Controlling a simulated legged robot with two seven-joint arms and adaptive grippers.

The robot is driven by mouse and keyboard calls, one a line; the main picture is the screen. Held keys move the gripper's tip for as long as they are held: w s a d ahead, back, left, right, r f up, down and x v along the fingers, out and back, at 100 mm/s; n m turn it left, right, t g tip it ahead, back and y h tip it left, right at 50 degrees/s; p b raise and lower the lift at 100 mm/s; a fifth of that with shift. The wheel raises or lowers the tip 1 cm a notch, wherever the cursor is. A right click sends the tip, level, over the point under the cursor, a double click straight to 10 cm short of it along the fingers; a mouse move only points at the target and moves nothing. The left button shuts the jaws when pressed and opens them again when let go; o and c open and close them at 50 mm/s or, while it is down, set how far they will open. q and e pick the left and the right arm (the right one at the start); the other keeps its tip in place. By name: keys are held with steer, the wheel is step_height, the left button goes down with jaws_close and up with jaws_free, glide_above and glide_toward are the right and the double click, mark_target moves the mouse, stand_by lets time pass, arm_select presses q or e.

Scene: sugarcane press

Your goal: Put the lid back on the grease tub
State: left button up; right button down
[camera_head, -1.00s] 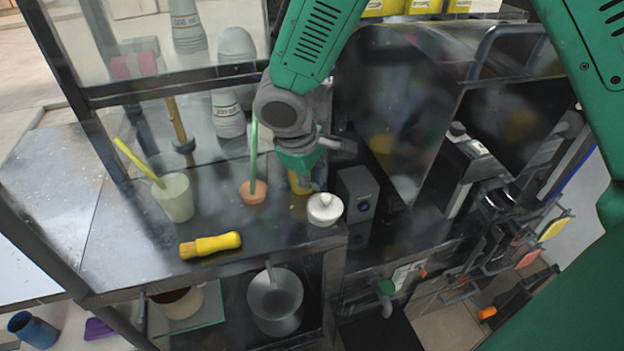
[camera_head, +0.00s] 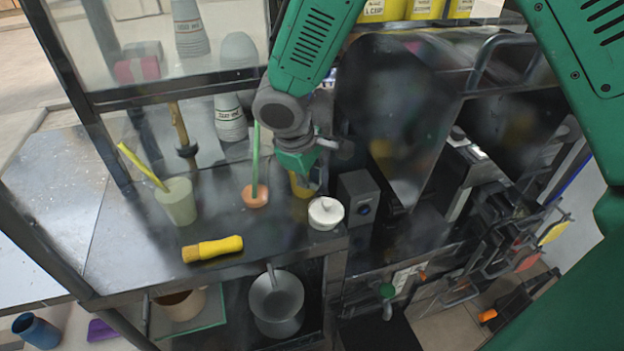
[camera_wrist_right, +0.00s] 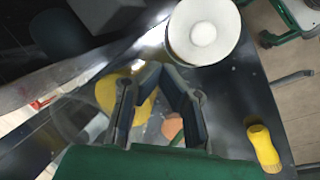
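A white round tub with a knobbed white lid (camera_head: 326,212) stands near the counter's front right corner; it also shows at the top of the right wrist view (camera_wrist_right: 203,32). The lid appears to sit on it. My right gripper (camera_head: 304,188) is just left of and behind it, apart from it. In the right wrist view its two fingers (camera_wrist_right: 162,72) lean close together at the tips; I see nothing clearly held between them. A yellow object (camera_head: 300,186) is partly hidden at the gripper. My left gripper is not in view.
On the counter (camera_head: 130,245) are a yellow-handled brush (camera_head: 212,249), a pale cup (camera_head: 176,202) with a yellow stick, and an orange pot (camera_head: 255,196) with a green stick. A dark box (camera_head: 358,196) stands right of the tub. A metal pot (camera_head: 276,303) is on the shelf below.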

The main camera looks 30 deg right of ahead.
steer(key=shift+w+r+p, duration=0.1)
steer(key=shift+w+p, duration=0.35)
steer(key=shift+w, duration=0.15)
stand_by(0.5)
stand_by(0.3)
steer(key=c, duration=1.8)
jaws_free()
steer(key=shift+o, duration=0.4)
steer(key=o, duration=0.4)
step_height(320, 180, up, 7)
steer(key=p, duration=0.6)
steer(key=shift+p, duration=0.3)
